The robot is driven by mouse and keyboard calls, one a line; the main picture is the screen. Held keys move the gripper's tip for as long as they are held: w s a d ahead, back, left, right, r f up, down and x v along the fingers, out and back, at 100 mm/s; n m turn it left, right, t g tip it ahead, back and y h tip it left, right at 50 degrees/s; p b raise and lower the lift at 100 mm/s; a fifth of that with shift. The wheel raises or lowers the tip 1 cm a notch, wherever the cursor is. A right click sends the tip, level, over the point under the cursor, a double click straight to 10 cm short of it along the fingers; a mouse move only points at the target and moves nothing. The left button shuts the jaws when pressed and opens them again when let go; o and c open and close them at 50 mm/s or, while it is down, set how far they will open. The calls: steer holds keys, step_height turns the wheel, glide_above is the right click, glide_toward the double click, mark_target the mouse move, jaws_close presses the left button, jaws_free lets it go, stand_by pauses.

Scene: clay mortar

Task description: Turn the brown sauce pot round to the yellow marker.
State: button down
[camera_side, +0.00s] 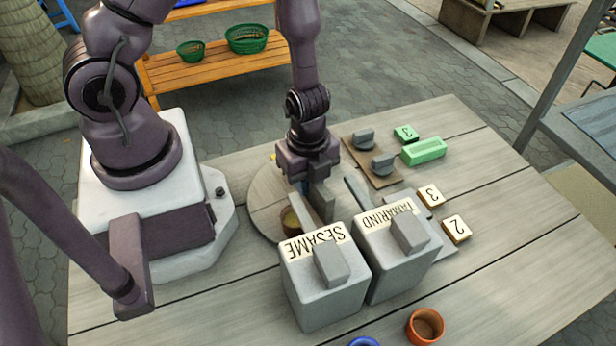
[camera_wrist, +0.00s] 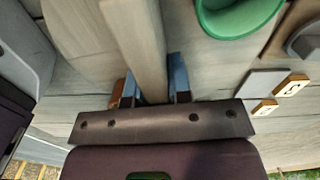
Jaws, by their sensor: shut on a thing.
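A round grey-wood turntable (camera_side: 262,212) lies on the table with upright panels on it. A small yellow patch (camera_side: 273,156), perhaps the yellow marker, shows at the turntable's far edge, mostly hidden by my gripper. My gripper (camera_side: 308,183) points down over the turntable. In the wrist view, its blue fingers (camera_wrist: 155,82) are shut on a light wooden panel (camera_wrist: 133,35). A brown bit (camera_wrist: 117,92) shows beside the left finger; I cannot tell what it is.
Two grey boxes, SESAME (camera_side: 322,285) and TAMARIND (camera_side: 398,255), stand close in front of the turntable. Behind right are a board with grey blocks (camera_side: 372,160) and a green block (camera_side: 424,150). Number tiles (camera_side: 456,229) lie right. An orange pot (camera_side: 425,327) stands at the front.

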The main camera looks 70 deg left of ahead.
steer(key=shift+m, duration=14.2)
